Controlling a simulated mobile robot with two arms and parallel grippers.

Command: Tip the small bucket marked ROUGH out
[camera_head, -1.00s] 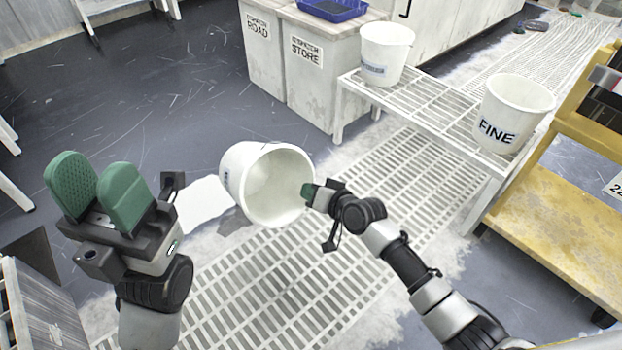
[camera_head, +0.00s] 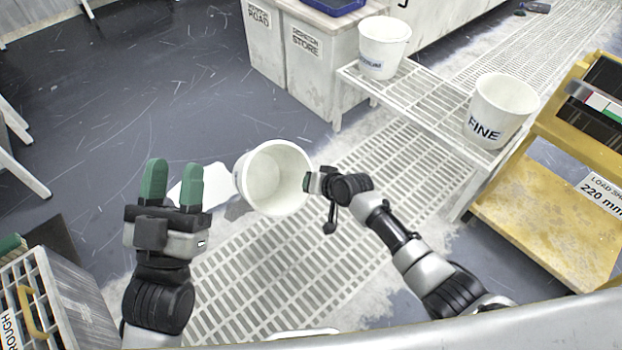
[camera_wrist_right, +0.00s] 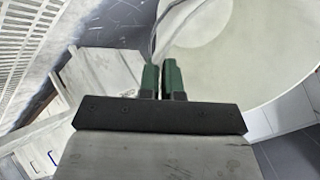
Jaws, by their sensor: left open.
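A small white bucket (camera_head: 250,180) hangs tilted over the slatted floor, its open mouth facing up toward the head camera and to the right. Its inside looks pale, and I see no distinct contents. Its marking cannot be read now. My right gripper (camera_head: 311,182) is shut on the bucket's rim at its right side. In the right wrist view, the green fingers (camera_wrist_right: 161,78) are close together at the rim, with the bucket (camera_wrist_right: 255,60) filling the upper right. My left gripper (camera_head: 174,172) is open and empty, left of the bucket and apart from it.
A slatted bench (camera_head: 420,100) carries a white bucket (camera_head: 384,48) and one marked FINE (camera_head: 500,112). A grey crate marked ROUGH (camera_head: 60,300) stands lower left. A pale patch (camera_head: 208,190) lies behind the left gripper. A yellow cart (camera_head: 545,210) stands right. Dark floor at left is open.

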